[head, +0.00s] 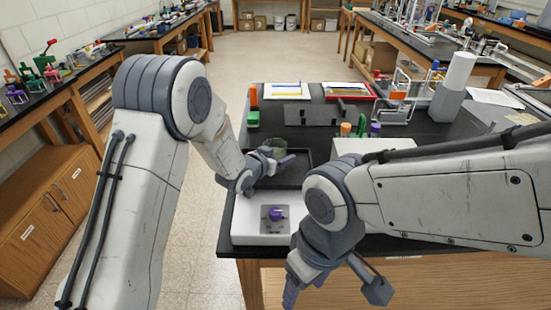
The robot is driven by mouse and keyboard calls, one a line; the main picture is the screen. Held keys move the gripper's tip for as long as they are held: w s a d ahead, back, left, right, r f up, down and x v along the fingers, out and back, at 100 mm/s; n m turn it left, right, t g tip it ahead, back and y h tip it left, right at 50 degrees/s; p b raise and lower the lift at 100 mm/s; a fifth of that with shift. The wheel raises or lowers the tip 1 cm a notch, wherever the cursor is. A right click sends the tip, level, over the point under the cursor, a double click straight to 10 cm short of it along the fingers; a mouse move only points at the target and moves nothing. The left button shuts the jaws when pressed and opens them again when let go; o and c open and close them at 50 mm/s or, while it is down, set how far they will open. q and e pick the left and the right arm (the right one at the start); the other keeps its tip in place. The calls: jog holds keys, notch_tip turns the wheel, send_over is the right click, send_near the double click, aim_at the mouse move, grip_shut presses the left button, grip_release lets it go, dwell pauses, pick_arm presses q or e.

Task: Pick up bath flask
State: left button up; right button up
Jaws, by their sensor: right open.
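A white box (243,226) stands at the near left corner of the black bench. A purple-topped piece (275,213) sits in a grey plate on its top; it may be the bath flask, but too little of it shows to be sure. My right gripper (333,288) hangs in front of the bench edge, to the lower right of the white box, with its fingers spread wide and nothing between them. My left gripper (268,170) is over a dark tray behind the white box. A greenish clear vessel (273,147) shows beside it; whether it is held is unclear.
The dark tray (297,170) lies behind the white box. A white rack (355,147) with coloured tops stands to its right, partly behind my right arm. A grey block (446,104) with a white cylinder and a wire frame stand further back. Floor is clear left of the bench.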

pick_arm(q)
jog(key=c, duration=0.7)
jog(key=shift+r, duration=0.25)
